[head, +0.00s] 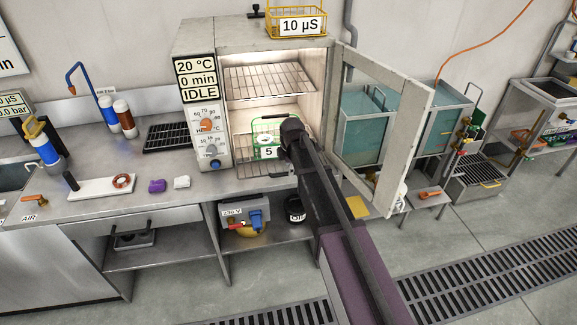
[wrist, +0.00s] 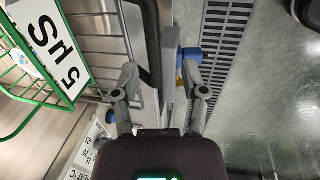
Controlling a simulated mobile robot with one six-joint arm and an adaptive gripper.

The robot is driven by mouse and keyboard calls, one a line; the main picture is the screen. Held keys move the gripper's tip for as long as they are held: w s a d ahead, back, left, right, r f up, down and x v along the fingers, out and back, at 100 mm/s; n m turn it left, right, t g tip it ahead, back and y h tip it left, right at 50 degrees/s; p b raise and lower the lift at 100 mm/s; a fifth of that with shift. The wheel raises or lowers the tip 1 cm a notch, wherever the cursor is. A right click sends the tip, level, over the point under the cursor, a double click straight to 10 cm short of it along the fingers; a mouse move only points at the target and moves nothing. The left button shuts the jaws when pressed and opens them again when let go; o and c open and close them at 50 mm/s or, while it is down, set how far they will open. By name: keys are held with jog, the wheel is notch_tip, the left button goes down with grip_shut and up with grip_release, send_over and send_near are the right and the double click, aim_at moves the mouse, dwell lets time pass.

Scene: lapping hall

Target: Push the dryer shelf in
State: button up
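The dryer (head: 211,95) stands on the bench with its door (head: 385,120) swung open to the right. Inside are an upper wire shelf (head: 268,80) and a lower wire shelf (head: 250,170). A green wire basket (head: 257,153) with a label showing 5 sits on the lower shelf. My gripper (head: 291,135) is at the right front of the opening, beside the basket, and partly hides the shelf. In the wrist view my gripper (wrist: 160,75) has its fingers apart, a grey upright strip between them. The green basket (wrist: 38,70) shows at left over wire bars. Contact cannot be told.
A yellow basket (head: 297,22) labelled 10 µS stands on top of the dryer. A black rack (head: 167,137), a purple item (head: 157,186) and a white item (head: 182,182) lie on the bench to the left. The open door lies close to the right of my arm.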

aim_at(287, 173)
notch_tip(287, 173, up, 10)
jog(key=s+p, duration=0.2)
jog(key=p, duration=0.7)
jog(key=shift+d, duration=0.25)
jog(key=shift+f, duration=0.1)
jog(key=shift+w+a+r+p, duration=0.2)
jog(key=shift+w+a+p, duration=0.05)
jog(key=shift+a+p, duration=0.05)
dwell(0.5)
jog(key=shift+f, duration=0.15)
dwell(0.4)
jog(key=w+f+b, duration=0.1)
jog(key=f+b, duration=0.7)
jog(key=b, duration=0.1)
jog(key=w+f+b, duration=0.1)
jog(key=f+b, duration=0.3)
jog(key=f, duration=0.1)
jog(key=shift+w+a+f, duration=0.1)
jog(key=shift+w+a, duration=0.2)
jog(key=shift+a, duration=0.1)
dwell(0.3)
grip_shut()
